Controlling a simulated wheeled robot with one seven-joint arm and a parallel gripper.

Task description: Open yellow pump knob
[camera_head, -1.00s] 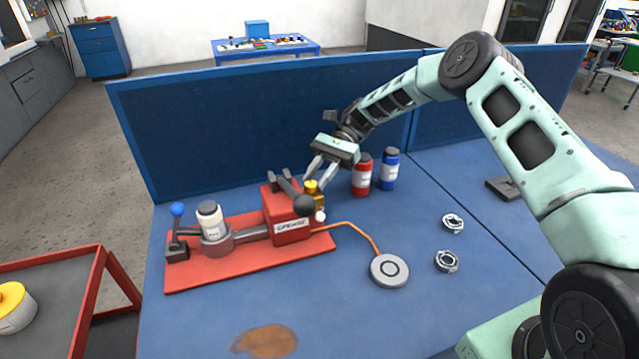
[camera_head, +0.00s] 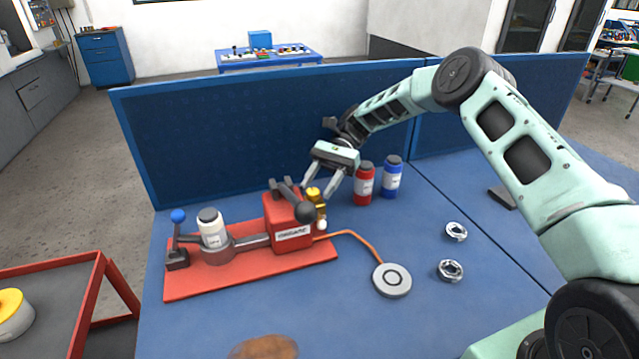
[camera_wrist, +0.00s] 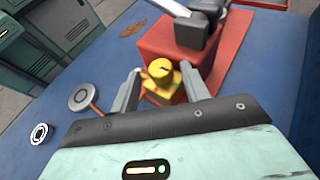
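The yellow pump knob (camera_head: 313,193) sits on the right side of the red grease pump housing (camera_head: 288,225), above a yellow valve body. In the wrist view the round yellow knob (camera_wrist: 160,69) shows between my two fingers, with the red housing (camera_wrist: 170,50) behind it. My gripper (camera_head: 319,190) is open, its fingers apart and pointing down at the knob. In the wrist view my gripper (camera_wrist: 162,88) has a finger on each side of the knob, with visible gaps. I cannot tell whether the fingertips reach down to the knob's height.
A black ball-ended lever (camera_head: 305,211) stands close to the knob. A red bottle (camera_head: 364,185) and a blue bottle (camera_head: 392,178) stand to the right, before a blue partition (camera_head: 250,130). An orange hose (camera_head: 355,238) runs to a grey disc (camera_head: 392,280).

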